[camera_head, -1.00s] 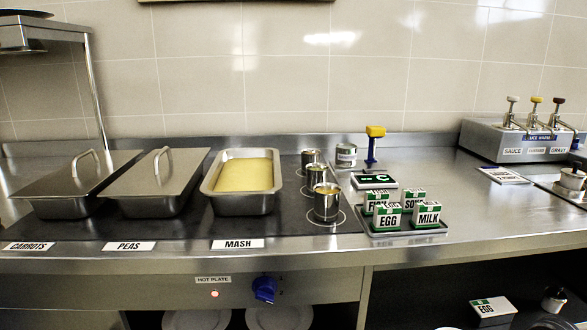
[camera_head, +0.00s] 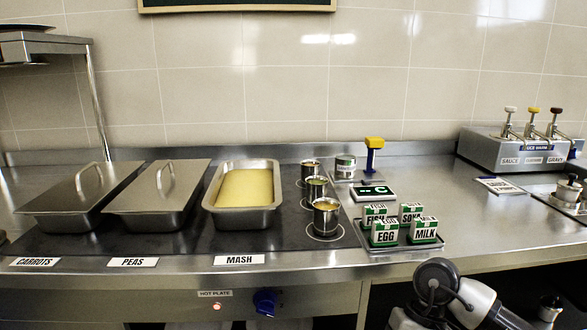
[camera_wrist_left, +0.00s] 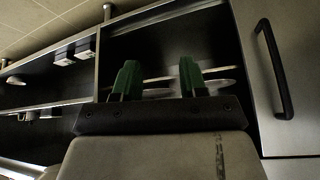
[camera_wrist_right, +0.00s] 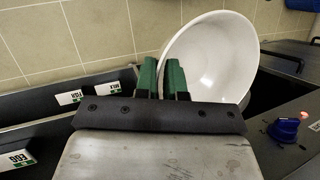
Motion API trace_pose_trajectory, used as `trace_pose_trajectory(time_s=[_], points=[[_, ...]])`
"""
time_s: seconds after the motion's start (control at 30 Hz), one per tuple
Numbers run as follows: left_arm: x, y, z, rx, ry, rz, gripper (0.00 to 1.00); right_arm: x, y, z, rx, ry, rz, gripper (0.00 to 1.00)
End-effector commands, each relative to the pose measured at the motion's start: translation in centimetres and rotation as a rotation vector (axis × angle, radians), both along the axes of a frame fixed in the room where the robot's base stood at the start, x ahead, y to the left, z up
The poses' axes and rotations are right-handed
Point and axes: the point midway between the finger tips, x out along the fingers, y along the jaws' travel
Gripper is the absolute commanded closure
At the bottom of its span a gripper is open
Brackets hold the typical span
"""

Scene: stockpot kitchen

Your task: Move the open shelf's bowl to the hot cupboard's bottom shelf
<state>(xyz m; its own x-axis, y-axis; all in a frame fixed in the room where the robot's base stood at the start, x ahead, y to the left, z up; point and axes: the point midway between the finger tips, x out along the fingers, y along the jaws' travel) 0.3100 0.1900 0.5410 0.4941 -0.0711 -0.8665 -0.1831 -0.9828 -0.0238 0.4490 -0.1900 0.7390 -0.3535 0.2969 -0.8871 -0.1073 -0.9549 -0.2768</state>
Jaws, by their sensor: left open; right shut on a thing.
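The white bowl (camera_wrist_right: 215,65) shows large in the right wrist view, tilted with its inside facing the camera. My right gripper (camera_wrist_right: 163,68) is shut on its rim at the left side. My left gripper (camera_wrist_left: 160,78) is open and empty in the left wrist view. It faces an open dark compartment with white plates (camera_wrist_left: 220,86) beyond the fingers. A panel with a black handle (camera_wrist_left: 275,68) stands to the right of that compartment. The hot plate front with its blue knob (camera_head: 265,302) is in the head view. Neither gripper nor the bowl shows there.
The counter carries lidded pans (camera_head: 160,188), a mash pan (camera_head: 242,215), several tins (camera_head: 325,218) and a tray of labelled boxes (camera_head: 400,245). My right arm is at the counter's front edge. The knob also shows in the right wrist view (camera_wrist_right: 286,129), right of the bowl.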

Motion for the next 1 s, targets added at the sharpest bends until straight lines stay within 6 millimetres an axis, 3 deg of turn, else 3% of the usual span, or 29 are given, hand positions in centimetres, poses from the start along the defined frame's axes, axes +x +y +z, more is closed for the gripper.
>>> trace_pose_trajectory(time_s=[0.03, 0.27, 0.47, 0.7, 1.0], points=[[0.0, 0.0, -0.3, 0.003, 0.023, 0.000, 0.57, -0.3, 0.0, 1.7, 0.001, 0.000, 0.001, 1.00], [-1.3, 0.2, -5.5, 0.018, 0.112, -0.003, 0.57, -1.7, 0.0, 5.9, 0.001, 0.002, 0.000, 1.00], [-4.8, 0.8, -9.8, 0.032, 0.195, -0.008, 0.57, -3.1, 0.0, 9.6, 0.001, 0.001, 0.000, 1.00], [-11.3, 2.1, -13.1, 0.052, 0.295, -0.013, 0.57, -4.7, 0.0, 14.1, 0.002, 0.001, -0.001, 1.00], [-19.9, 3.9, -14.2, 0.072, 0.395, -0.019, 0.57, -6.4, 0.0, 18.4, 0.001, -0.002, -0.002, 1.00]])
